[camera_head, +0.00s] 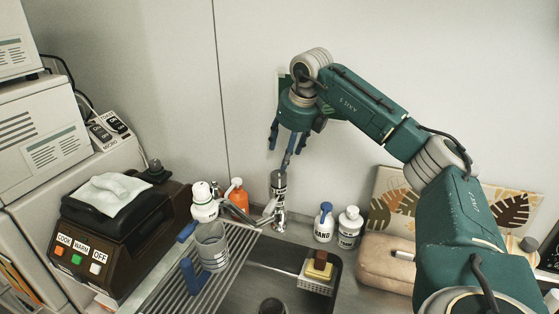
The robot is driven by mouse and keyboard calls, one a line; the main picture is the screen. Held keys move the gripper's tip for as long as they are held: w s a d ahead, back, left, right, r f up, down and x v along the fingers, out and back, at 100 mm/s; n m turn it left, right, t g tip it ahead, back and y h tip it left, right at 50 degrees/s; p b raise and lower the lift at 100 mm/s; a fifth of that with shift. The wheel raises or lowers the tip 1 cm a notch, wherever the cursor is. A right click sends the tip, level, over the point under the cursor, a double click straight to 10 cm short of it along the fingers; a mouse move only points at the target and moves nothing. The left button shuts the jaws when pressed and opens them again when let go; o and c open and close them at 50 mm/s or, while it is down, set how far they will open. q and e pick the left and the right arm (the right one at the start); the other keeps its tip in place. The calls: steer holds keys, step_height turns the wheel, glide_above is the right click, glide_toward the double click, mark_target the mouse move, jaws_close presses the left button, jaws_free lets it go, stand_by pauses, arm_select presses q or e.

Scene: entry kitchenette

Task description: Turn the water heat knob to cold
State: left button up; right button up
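The faucet (279,205) is chrome and stands at the back edge of the sink. Its dark upper part with pale markings (279,182) seems to be the heat knob; its setting is too small to read. My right gripper (279,154) hangs down from the green arm directly above the faucet. Its blue-grey fingers are spread apart with nothing seen between them. One fingertip is close to the top of the faucet; I cannot tell whether it touches. My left gripper is not in view.
Bottles (324,223) stand right of the faucet, and an orange bottle (238,195) stands left. A sponge holder (317,273) sits at the sink (256,283). A dark cooker (115,235) is at left.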

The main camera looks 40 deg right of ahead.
mark_target(279, 173)
steer(key=p+x, duration=0.2)
steer(key=x, duration=0.5)
steer(key=shift+s+f, duration=0.1)
steer(key=shift+f, duration=0.05)
steer(key=p+x, duration=0.1)
steer(key=x, duration=0.1)
steer(key=shift+f, duration=0.35)
steer(key=shift+c, duration=0.5)
steer(key=c, duration=0.9)
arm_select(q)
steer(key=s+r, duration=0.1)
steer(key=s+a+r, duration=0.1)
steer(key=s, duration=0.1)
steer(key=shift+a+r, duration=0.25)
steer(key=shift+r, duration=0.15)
arm_select(e)
steer(key=shift+w+r, duration=0.1)
steer(key=shift+w, duration=0.15)
steer(key=shift+c, duration=0.2)
